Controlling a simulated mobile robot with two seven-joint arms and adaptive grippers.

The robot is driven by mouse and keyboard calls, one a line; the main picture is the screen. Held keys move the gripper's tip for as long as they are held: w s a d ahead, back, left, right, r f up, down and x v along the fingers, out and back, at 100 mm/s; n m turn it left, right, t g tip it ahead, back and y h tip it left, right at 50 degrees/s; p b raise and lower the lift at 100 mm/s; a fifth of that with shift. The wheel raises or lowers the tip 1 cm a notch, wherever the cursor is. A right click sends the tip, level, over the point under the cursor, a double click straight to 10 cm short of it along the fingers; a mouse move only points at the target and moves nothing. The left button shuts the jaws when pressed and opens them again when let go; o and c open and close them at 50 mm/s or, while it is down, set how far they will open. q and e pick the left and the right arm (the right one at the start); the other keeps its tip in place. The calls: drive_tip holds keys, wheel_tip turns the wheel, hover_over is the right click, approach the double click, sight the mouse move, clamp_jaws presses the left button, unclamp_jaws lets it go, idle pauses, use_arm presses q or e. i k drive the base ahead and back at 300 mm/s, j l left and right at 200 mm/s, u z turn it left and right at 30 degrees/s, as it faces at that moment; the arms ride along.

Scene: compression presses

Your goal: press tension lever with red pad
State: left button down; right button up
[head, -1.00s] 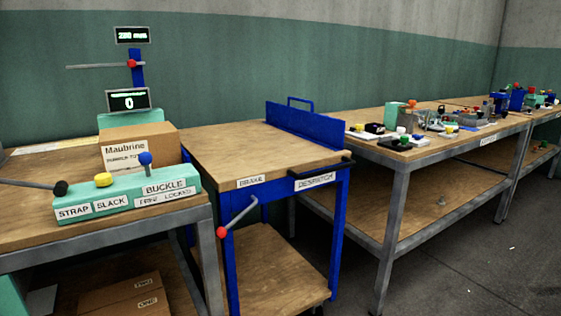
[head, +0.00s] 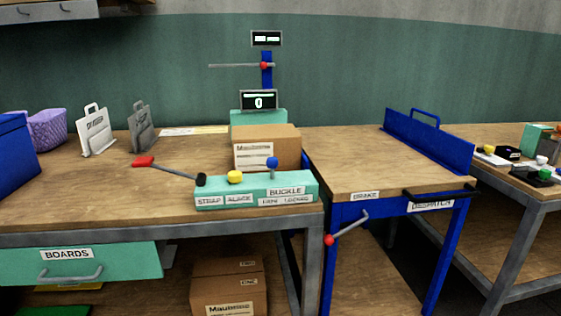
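The tension lever (head: 174,172) is a grey rod on the workbench, reaching left from a black pivot (head: 201,180) at the left end of the teal control block (head: 255,190). Its red pad (head: 143,160) is at the rod's left end, a little above the bench top. The block has labels that read STRAP, SLACK and BUCKLE, a yellow knob (head: 235,177) and a blue ball knob (head: 272,163). Neither of my grippers is in view.
A cardboard box (head: 266,146) stands behind the block, below a display reading 0 (head: 259,101). Two divider plates (head: 95,132) and a purple basket (head: 47,130) stand at the left. A blue cart (head: 350,178) stands at the right. The bench's front left is clear.

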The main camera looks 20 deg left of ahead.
sight(201, 179)
drive_tip(key=u, duration=0.75)
